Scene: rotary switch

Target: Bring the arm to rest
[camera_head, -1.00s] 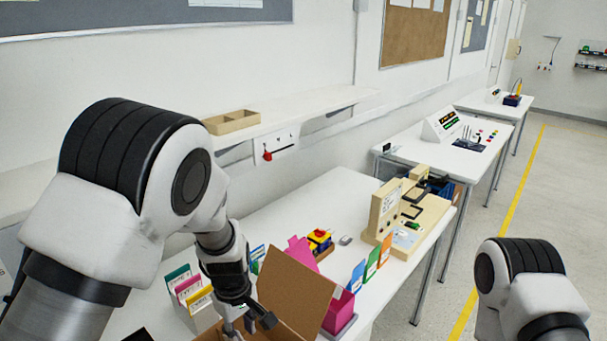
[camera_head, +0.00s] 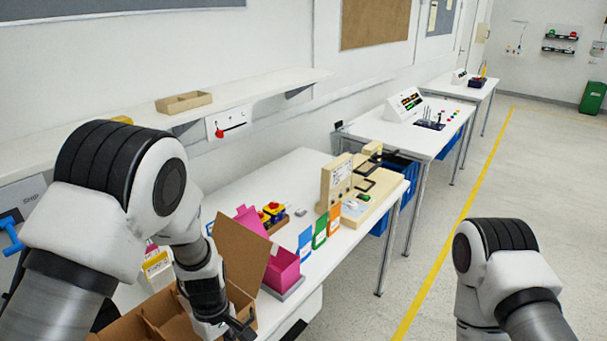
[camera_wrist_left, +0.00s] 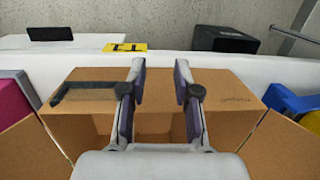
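My left arm (camera_head: 120,205) comes in from the left, bent downward. My left gripper (camera_head: 236,332) is low in the head view, at the open cardboard box (camera_head: 242,250). In the left wrist view its two fingers (camera_wrist_left: 160,85) stand apart with nothing between them, with the box (camera_wrist_left: 225,85) behind and below them. Touch with the box cannot be told. My right arm (camera_head: 505,275) shows at the lower right; its gripper is out of view. A white wall panel with a small red switch (camera_head: 219,132) is below the shelf, well away from the left gripper.
The white table (camera_head: 285,175) holds a pink bin (camera_head: 282,270), coloured cards (camera_head: 319,232) and a beige fixture (camera_head: 335,183). A wall shelf (camera_head: 240,95) runs behind my left arm. Open floor (camera_head: 500,185) with a yellow line lies to the right.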

